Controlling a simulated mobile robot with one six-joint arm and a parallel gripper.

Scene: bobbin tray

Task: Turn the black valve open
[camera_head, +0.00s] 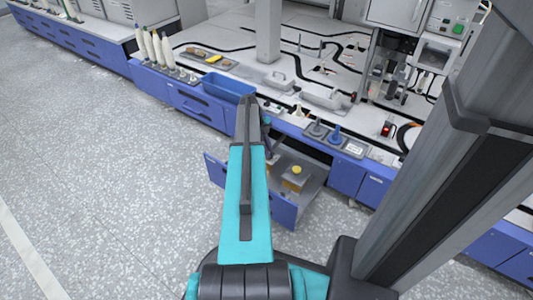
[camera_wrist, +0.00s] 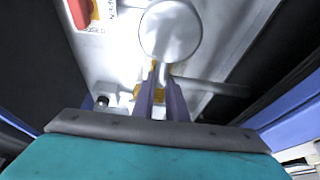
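My gripper (camera_wrist: 160,80) shows in the wrist view as two purple-grey fingers with a narrow gap between them. I see nothing clearly held in the gap. A round pale grey disc (camera_wrist: 170,30) lies just beyond the fingertips. A yellow part (camera_wrist: 127,96) shows beside the left finger. I cannot make out a black valve for certain in either view.
An open drawer (camera_head: 313,173) with a yellow item (camera_head: 296,170) is to the right of my arm. A blue bin (camera_head: 228,87) stands on the bench edge to the left. Several bobbins stand at far left. The floor at left is clear. A red part (camera_wrist: 80,12) shows in the wrist view.

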